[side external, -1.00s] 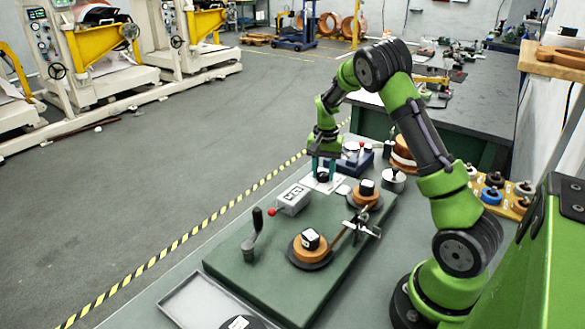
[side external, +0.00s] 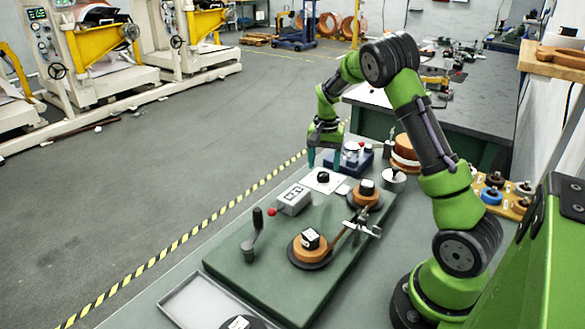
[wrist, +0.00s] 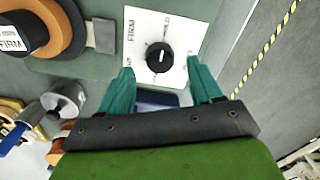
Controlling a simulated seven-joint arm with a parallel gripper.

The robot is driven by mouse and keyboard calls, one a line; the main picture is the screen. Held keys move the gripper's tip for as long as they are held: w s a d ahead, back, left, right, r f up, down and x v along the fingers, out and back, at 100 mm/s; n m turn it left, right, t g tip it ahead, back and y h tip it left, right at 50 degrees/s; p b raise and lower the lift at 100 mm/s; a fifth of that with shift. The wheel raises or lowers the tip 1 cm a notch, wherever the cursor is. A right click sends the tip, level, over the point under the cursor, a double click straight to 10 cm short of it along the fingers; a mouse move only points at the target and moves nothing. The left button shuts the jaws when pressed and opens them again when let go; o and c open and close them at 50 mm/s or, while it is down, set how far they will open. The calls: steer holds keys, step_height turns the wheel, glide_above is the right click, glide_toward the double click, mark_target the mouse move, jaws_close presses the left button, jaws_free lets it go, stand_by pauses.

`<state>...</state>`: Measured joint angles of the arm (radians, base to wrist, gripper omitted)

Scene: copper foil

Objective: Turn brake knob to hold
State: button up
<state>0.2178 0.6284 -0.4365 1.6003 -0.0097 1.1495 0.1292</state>
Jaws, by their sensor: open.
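The brake knob (side external: 323,177) is a small black dial on a white plate (side external: 334,186) at the far end of the green board. My gripper (side external: 325,164) is open and empty.
The green board (side external: 285,262) also holds two copper foil spools (side external: 310,254), a grey box (side external: 293,200) with a red ball, and a hand crank (side external: 252,240). A blue device (side external: 350,160) stands behind the plate.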

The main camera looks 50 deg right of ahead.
mark_target(324, 173)
step_height(324, 173, up, 14)
stand_by(0.3)
steer(key=s+a+r+n+t, duration=0.1)
steer(key=s+a+n+t, duration=0.1)
steer(key=s+a, duration=0.3)
steer(key=s+a+r+n+t+y, duration=0.1)
steer(key=s+a+n, duration=0.3)
steer(key=a, duration=0.9)
steer(key=s+a+r+n+t+y, duration=0.1)
steer(key=s+a+n+t, duration=0.2)
steer(key=s+a, duration=0.4)
steer(key=shift+s+a+n+t, duration=0.25)
steer(key=shift+a+t, duration=0.35)
steer(key=shift+a, duration=0.3)
steer(key=shift+r, duration=0.1)
